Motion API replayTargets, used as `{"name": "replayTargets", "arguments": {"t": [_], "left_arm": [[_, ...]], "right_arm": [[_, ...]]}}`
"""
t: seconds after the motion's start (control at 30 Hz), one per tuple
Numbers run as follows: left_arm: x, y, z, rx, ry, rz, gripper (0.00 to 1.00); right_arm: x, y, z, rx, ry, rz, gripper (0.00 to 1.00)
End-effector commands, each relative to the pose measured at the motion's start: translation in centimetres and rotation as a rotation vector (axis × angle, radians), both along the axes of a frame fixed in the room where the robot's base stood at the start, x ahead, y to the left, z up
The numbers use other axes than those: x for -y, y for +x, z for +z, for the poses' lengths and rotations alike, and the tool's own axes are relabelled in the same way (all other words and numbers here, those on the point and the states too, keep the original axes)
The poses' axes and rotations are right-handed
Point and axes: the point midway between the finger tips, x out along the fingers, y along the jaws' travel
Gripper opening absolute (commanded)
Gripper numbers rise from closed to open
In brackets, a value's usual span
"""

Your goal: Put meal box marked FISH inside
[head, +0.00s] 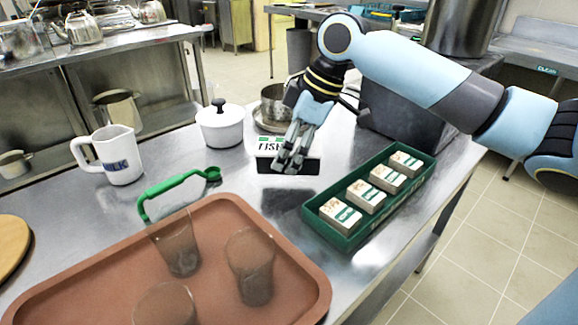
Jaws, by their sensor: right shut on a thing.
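The meal box marked FISH (264,165) is a white-topped box with dark lower sides and lettering on its lid, at the middle of the steel table. My right gripper (288,160) reaches down over it from behind and is shut on it. The fingers cover part of the lid and front. I cannot tell whether the box touches the table or is slightly raised. A dark grey box-shaped container (385,115) stands at the back right, partly hidden behind my right arm; its opening cannot be made out. My left gripper is not in view.
A green tray (328,232) with several small cartons lies right of the box. A brown tray (95,262) with 3 glasses fills the front left.

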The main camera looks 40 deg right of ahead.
Motion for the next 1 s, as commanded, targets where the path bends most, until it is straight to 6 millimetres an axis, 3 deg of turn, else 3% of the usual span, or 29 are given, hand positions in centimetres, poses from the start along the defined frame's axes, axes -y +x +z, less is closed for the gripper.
{"name": "replayTargets", "arguments": {"t": [0.2, 0.57, 0.6, 0.8, 1.0], "left_arm": [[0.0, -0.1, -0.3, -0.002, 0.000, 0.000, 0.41], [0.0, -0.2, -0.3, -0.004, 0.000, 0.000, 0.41], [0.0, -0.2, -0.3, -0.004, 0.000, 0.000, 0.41], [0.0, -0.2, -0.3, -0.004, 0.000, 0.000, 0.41], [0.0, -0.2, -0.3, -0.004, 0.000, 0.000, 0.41]], "right_arm": [[-0.1, -0.1, -3.3, -0.003, 0.003, -0.002, 0.12], [0.0, -0.1, -3.8, -0.001, 0.001, -0.001, 0.12], [0.0, -0.1, -3.8, -0.001, 0.001, -0.001, 0.58], [0.0, -0.1, -3.8, -0.001, 0.001, -0.001, 0.81], [0.0, -0.1, -3.8, -0.001, 0.001, -0.001, 0.81]]}}
